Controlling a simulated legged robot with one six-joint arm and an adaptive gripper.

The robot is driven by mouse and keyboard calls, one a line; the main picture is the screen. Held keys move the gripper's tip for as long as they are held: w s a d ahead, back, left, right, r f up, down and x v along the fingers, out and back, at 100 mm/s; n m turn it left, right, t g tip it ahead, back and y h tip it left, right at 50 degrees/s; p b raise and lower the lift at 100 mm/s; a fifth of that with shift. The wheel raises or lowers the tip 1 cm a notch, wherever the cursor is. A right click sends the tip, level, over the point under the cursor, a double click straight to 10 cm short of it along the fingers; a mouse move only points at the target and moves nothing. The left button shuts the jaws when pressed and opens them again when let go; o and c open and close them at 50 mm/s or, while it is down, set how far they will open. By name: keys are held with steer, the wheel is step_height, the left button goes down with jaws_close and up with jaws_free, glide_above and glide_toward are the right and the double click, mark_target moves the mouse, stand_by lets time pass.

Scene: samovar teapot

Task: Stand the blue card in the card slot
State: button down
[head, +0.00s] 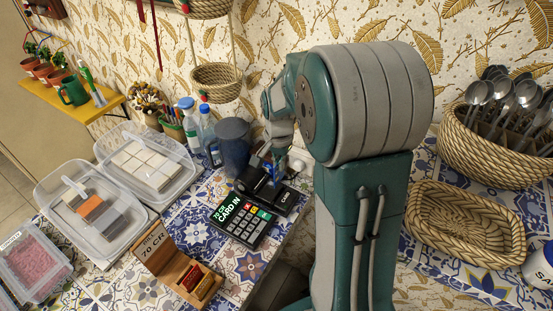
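The card terminal (243,220) is black with a keypad and a lit screen that reads "CARD IN". Behind it is a black block (286,199), which looks like the card slot. A small blue piece, apparently the blue card (270,170), shows upright at this block, below my gripper (271,161). My gripper points down right over the block, its dark fingers close around or beside the card. The fingers are small and partly hidden, so I cannot tell whether they grip it. The card's lower edge is hidden.
A dark blue-grey container (233,142) and bottles (190,125) stand close behind left. Clear plastic tubs (88,213) are at left. A woven tray (466,225) and a spoon basket (500,125) are at right.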

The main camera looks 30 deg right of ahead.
mark_target(279, 177)
steer(key=shift+f, duration=2.7)
steer(key=shift+f, duration=1.3)
steer(key=c, duration=0.7)
jaws_free()
steer(key=shift+o, duration=0.7)
steer(key=shift+r, duration=3.5)
